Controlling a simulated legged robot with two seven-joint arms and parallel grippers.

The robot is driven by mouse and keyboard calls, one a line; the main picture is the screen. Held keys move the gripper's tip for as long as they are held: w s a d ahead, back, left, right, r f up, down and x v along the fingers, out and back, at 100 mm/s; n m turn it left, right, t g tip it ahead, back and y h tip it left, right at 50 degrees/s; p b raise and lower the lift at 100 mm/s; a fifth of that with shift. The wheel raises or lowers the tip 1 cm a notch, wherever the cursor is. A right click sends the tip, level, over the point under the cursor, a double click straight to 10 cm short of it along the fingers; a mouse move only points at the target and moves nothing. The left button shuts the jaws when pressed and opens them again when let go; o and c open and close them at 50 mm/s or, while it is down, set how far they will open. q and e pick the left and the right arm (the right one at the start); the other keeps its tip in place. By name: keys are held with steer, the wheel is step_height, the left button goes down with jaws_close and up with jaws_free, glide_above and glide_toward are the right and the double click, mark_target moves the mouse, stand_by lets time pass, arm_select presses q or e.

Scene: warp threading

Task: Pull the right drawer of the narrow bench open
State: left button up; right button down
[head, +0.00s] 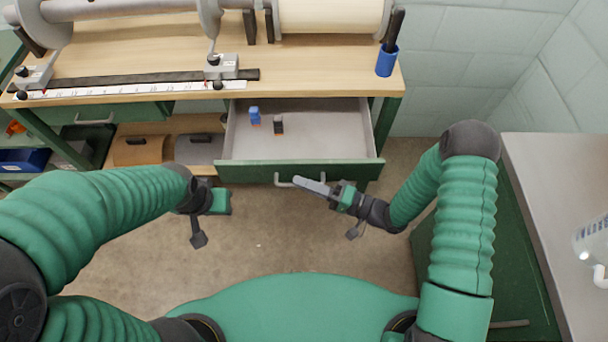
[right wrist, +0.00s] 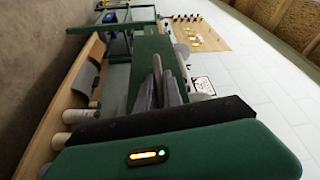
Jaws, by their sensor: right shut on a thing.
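The right drawer (head: 300,172) of the narrow bench (head: 150,66) stands pulled out, with its grey inside showing in the head view. A blue item (head: 254,116) and a dark item (head: 278,124) lie in it. My right gripper (head: 312,186) is at the drawer's pale handle (head: 285,181), shut on it. The right wrist view shows the gripper's fingers (right wrist: 163,88) close together in front of a green panel; the handle between them is hard to make out there. My left gripper (head: 208,218) hangs over the floor left of the drawer; its jaw opening cannot be made out.
A blue cup (head: 387,61) with dark tools stands at the bench top's right end. A roller (head: 330,16) and a ruler (head: 120,89) are on the bench. A grey-topped cabinet (head: 560,190) stands at right. Bare floor (head: 270,235) lies in front of the drawer.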

steer(key=shift+s+f, duration=0.2)
steer(key=shift+s, duration=0.1)
steer(key=c, duration=1.5)
jaws_free()
steer(key=shift+w, duration=0.15)
steer(key=shift+r, duration=0.1)
steer(key=shift+d, duration=0.25)
steer(key=p+v, duration=0.1)
steer(key=v, duration=1.5)
steer(key=shift+s+d+p, duration=0.2)
steer(key=shift+p, duration=0.1)
